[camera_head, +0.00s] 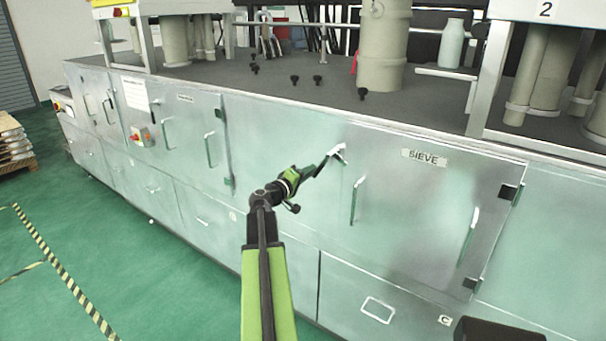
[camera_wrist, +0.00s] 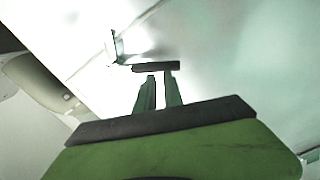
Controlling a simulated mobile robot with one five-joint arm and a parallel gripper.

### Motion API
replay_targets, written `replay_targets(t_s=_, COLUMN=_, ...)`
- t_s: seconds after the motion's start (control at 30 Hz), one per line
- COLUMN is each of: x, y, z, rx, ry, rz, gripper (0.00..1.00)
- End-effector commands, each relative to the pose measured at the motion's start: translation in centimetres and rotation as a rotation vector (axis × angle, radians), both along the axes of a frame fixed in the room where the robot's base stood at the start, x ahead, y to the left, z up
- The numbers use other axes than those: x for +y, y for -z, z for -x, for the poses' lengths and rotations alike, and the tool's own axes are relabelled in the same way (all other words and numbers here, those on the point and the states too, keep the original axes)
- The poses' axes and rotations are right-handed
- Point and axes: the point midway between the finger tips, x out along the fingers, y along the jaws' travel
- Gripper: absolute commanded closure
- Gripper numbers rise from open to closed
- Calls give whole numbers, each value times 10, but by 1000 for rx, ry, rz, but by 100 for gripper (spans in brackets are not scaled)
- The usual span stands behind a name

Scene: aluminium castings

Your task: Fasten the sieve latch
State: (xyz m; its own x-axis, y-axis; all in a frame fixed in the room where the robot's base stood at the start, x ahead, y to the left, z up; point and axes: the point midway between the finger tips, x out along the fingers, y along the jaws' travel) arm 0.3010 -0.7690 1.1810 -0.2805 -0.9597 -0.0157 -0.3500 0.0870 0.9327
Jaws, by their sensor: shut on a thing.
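The sieve door (camera_head: 415,205) is a steel panel labelled SIEVE in the cabinet front, and it looks flush with the front. The small sieve latch (camera_head: 338,151) is at the door's upper left edge. My gripper (camera_head: 325,166) reaches it from the lower left and is shut on its handle. In the wrist view, the latch's bright metal mount (camera_wrist: 117,47) shows beyond the dark bar at the fingertips of my gripper (camera_wrist: 158,78). The fingers hide part of the latch, and I cannot tell its exact angle.
Two bar handles stand out from the sieve door, the left one (camera_head: 356,200) close to my gripper. Dark hinges (camera_head: 509,192) are on its right edge. A drawer with a recessed pull (camera_head: 378,310) is below. Black knobs (camera_head: 317,79) lie on the cabinet top. Green floor is free at left.

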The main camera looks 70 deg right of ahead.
Motion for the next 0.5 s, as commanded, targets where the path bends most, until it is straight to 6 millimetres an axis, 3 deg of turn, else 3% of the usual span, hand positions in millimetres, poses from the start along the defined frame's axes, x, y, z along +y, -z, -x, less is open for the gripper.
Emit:
replay_targets(t_s=0.1, x=-1, y=6, z=13, rx=102, ry=10, rz=-21, gripper=100)
replay_targets(t_s=0.5, x=1, y=11, z=32, rx=287, ry=14, rz=-67, gripper=100)
